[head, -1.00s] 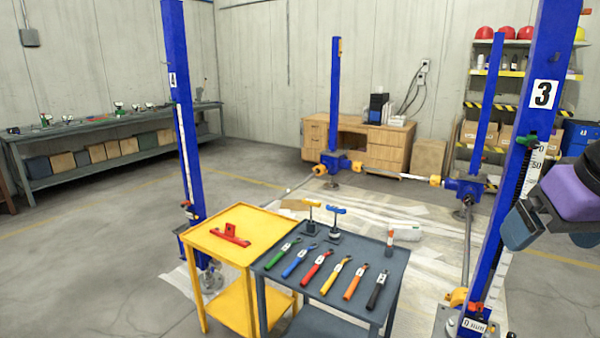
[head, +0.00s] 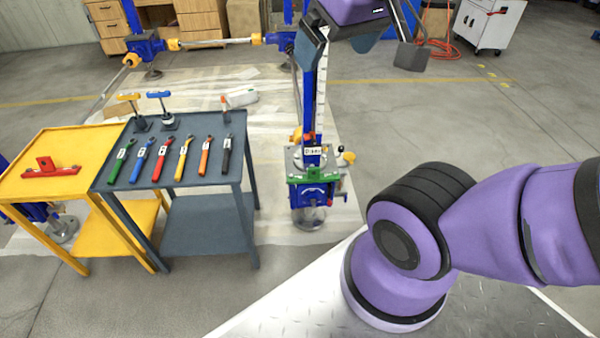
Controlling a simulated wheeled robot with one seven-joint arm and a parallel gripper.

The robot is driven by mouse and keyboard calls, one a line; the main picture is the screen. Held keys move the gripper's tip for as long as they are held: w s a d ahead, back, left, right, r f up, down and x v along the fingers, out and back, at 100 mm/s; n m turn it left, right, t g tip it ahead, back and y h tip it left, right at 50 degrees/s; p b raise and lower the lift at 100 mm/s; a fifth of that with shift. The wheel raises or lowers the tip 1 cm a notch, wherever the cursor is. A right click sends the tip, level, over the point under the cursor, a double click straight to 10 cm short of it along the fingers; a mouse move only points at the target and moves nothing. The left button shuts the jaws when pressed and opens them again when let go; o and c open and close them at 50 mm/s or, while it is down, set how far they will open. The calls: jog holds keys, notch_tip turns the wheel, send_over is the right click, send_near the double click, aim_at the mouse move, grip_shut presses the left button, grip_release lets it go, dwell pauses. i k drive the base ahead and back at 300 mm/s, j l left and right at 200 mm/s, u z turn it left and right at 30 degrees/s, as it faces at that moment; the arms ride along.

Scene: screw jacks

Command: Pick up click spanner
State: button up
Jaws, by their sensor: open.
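Several spanner-like tools lie in a row on the grey table (head: 205,201) in the head view: green (head: 121,160), blue (head: 142,160), red (head: 163,158), yellow (head: 184,157), orange (head: 205,155) and black (head: 226,155). Small white labels show on them but are too small to read. I cannot tell which is the click spanner. My gripper (head: 361,54) is open at the top of the view, right of the table and apart from all the tools. It covers part of a blue jack column.
A yellow table (head: 80,138) with a red bracket (head: 52,168) adjoins the grey table on the left. Two T-handled tools (head: 163,108) stand at the grey table's back. A blue screw jack (head: 313,190) stands right of the tables. Open floor lies at the right.

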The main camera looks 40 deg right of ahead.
aim_at(144, 152)
jog(key=i+j+z, duration=0.1)
jog(key=i+j, duration=0.45)
jog(key=j, duration=0.15)
jog(key=i+j+z, duration=0.15)
jog(key=j, duration=0.25)
jog(key=i+j, duration=0.35)
jog(key=i+j+z, duration=0.15)
jog(key=j, duration=0.25)
jog(key=i+j, duration=0.3)
jog(key=j, duration=0.15)
jog(key=z, duration=0.05)
